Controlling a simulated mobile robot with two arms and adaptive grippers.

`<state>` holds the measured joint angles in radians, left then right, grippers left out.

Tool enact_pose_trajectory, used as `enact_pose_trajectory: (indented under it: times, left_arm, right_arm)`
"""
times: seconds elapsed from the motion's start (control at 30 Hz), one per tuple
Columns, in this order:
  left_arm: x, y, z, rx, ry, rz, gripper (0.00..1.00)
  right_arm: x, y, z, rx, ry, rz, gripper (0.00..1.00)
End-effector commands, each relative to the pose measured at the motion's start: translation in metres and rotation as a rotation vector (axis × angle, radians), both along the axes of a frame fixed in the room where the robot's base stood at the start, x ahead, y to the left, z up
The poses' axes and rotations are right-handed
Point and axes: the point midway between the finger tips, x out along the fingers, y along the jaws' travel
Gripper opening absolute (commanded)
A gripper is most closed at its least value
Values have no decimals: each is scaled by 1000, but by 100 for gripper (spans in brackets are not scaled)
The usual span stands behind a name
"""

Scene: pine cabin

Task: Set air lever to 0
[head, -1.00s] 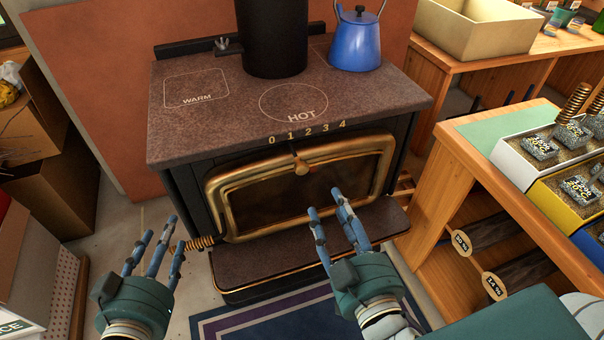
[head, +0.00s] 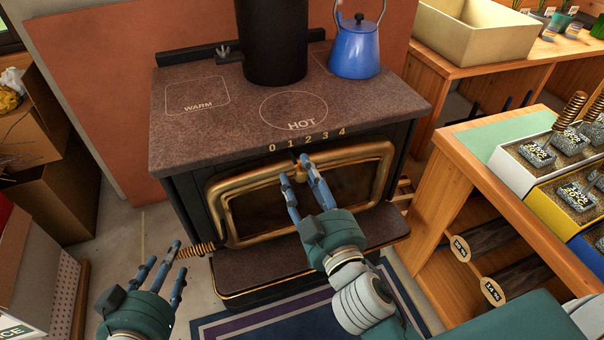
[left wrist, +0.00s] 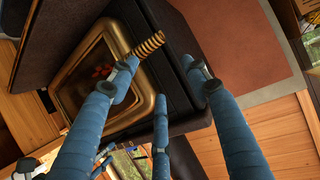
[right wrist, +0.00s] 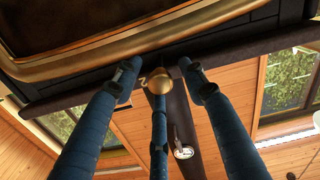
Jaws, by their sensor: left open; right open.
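The air lever is a short stem with a brass knob (right wrist: 159,80) on the front of the black stove (head: 300,105). In the right wrist view the knob shows between the spread fingertips; contact cannot be told. My left gripper (head: 165,262) is open and empty, low at the left of the stove.
A brass-framed door (head: 240,205) lies below the lever, with a coiled handle (head: 197,249) at its left. A blue kettle (head: 355,45) stands on the stove top. A wooden bench (head: 450,190) with trays stands close on the right. Cardboard boxes (head: 55,190) are at the left.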

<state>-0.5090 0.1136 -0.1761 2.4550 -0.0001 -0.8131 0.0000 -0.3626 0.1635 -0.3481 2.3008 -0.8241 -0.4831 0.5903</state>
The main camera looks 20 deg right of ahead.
Motion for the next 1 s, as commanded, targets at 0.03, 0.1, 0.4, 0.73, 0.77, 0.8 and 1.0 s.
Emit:
enact_pose_trajectory:
  times: [0.03,0.1,0.4,0.73,0.77,0.8,1.0]
  left_arm:
    - [0,0,-1,1,4,0,47]
    - [-1,0,-1,2,6,1,47]
    - [-1,0,-2,2,8,1,47]
    - [-1,0,-2,2,8,0,47]
    - [-1,0,-2,1,7,0,47]
    - [-1,0,-2,1,6,0,47]
    - [12,-5,19,-21,-95,-6,47]
  right_arm:
    - [3,0,0,-1,0,1,42]
    - [5,0,0,0,-1,0,42]
    - [5,0,0,0,0,0,34]
    - [5,0,0,1,1,0,0]
    - [5,1,-1,1,2,0,0]
    - [5,4,-1,2,2,0,0]
    - [4,33,-4,8,5,0,0]
